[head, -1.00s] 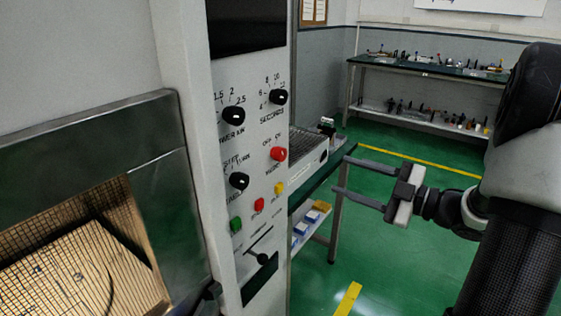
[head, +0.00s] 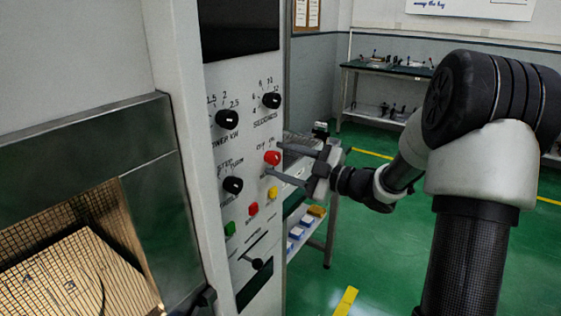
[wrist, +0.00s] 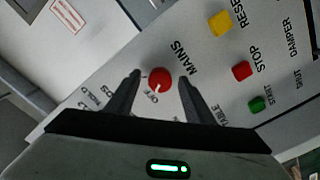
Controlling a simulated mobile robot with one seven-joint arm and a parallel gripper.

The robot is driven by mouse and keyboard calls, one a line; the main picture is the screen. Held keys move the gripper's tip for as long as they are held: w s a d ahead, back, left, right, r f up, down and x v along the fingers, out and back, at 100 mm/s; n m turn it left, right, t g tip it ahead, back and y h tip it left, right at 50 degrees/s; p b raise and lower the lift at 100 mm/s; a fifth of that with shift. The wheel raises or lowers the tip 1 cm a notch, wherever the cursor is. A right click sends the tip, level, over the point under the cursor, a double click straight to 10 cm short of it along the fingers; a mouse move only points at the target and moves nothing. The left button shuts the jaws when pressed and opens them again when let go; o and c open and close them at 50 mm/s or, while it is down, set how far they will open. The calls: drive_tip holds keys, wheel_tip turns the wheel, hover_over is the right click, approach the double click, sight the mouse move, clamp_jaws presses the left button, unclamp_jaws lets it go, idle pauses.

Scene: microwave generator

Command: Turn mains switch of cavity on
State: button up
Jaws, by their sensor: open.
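The mains switch (head: 272,158) is a red round knob on the white control panel (head: 250,205) of the microwave cavity. In the wrist view the red knob (wrist: 160,80) sits between the fingertips, with "MAINS" and "OFF" printed near it. My gripper (head: 275,158) is open, its two fingers on either side of the knob, one above and one below in the head view. Whether the fingers touch the knob cannot be told.
Black knobs (head: 227,118) lie left and above on the panel. Yellow (wrist: 220,22), red (wrist: 242,70) and green (wrist: 257,104) buttons are near the switch.

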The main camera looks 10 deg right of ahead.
drive_tip(key=shift+w+a, duration=0.2)
drive_tip(key=shift+a, duration=0.05)
drive_tip(key=c, duration=1)
drive_tip(key=shift+c, duration=0.2)
